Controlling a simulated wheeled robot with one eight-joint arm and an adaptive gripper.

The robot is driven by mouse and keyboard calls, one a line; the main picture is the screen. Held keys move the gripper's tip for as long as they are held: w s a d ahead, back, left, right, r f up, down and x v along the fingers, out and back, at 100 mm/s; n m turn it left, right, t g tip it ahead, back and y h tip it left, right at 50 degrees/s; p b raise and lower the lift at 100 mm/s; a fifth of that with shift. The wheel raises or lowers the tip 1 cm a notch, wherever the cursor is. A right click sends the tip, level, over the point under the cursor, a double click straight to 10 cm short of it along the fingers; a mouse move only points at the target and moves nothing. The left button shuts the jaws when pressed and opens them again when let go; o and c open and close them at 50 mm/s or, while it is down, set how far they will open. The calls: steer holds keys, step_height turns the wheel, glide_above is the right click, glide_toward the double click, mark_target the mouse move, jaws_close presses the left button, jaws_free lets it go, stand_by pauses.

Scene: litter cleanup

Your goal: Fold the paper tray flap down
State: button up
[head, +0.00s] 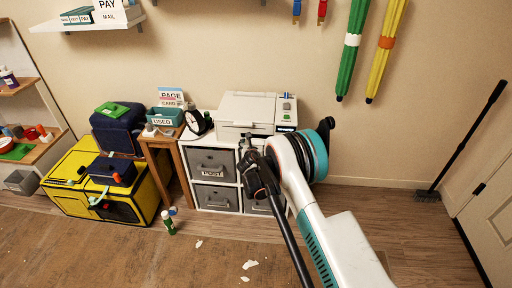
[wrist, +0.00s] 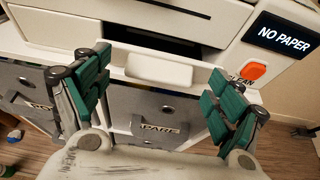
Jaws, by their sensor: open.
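The white printer (head: 250,108) stands on a cabinet in the head view, and its front fills the top of the wrist view (wrist: 215,18). Its paper tray flap (wrist: 160,72) is a white panel with a shallow recessed grip, below a dark slot (wrist: 150,38). The flap looks partly tilted outward; its exact angle is hard to tell. My gripper (wrist: 165,90) is open, its green-padded fingers apart on the left and right of the flap. I see nothing held between them. In the head view my gripper (head: 250,165) is in front of the cabinet, and my arm hides part of it.
A screen (wrist: 286,38) reads NO PAPER, with an orange button (wrist: 253,70) below it. Grey drawers marked POST (head: 213,172) and SPARE (wrist: 158,128) sit under the printer. A wooden stand (head: 165,150) is at the left. Paper scraps (head: 249,264) and a green bottle (head: 168,223) are on the floor.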

steer(key=shift+w+f, duration=0.25)
steer(key=shift+w, duration=0.45)
steer(key=c, duration=1)
steer(key=shift+c, duration=0.2)
steer(key=shift+s, duration=0.1)
steer(key=shift+s+f+t, duration=0.25)
steer(key=shift+f+t, duration=0.15)
steer(key=shift+t, duration=0.3)
steer(key=o, duration=1)
steer(key=shift+o, duration=0.2)
